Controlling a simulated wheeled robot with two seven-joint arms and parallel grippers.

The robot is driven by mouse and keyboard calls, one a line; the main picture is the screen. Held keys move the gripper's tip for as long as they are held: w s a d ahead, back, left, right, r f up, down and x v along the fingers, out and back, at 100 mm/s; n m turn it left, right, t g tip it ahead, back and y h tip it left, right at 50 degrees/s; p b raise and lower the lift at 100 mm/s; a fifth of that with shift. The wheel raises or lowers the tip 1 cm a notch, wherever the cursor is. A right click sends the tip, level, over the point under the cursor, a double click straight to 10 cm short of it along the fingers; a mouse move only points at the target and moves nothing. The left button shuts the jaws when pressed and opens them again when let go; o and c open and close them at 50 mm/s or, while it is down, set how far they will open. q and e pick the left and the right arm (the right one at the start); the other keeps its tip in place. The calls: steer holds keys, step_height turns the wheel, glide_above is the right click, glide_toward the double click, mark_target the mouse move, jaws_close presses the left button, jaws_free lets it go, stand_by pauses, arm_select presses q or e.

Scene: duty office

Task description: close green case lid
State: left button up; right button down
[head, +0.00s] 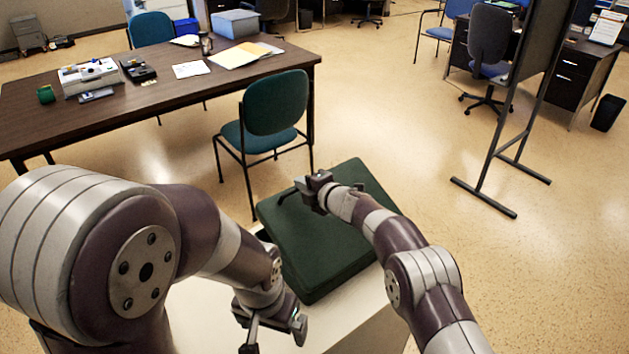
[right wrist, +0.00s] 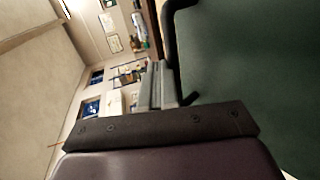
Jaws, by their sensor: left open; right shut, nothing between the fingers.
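The dark green case (head: 325,245) lies on a white stand in the head view. Its lid looks down flat, or nearly so; I cannot tell whether a small gap is left at the rim. My right gripper (head: 290,195) is shut and empty, at the far left part of the lid, over or touching its top. In the right wrist view a green surface (right wrist: 255,70), apparently the lid, fills the right side. My left gripper (head: 272,332) is open and empty, low beside the case's near left side. My left arm hides part of the stand.
The white stand (head: 215,315) carries the case. A teal chair (head: 275,105) stands just beyond the case. A brown desk (head: 150,105) with papers and devices is at the back left. A dark partition (head: 535,50) on metal feet stands at right. Open floor lies between.

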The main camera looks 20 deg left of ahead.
mark_target(299, 195)
steer(key=shift+w+a+f, duration=0.35)
steer(key=shift+a+f, duration=0.1)
steer(key=shift+f, duration=0.15)
steer(key=shift+w+a+f, duration=0.3)
steer(key=shift+a+f, duration=0.1)
steer(key=shift+f, duration=0.15)
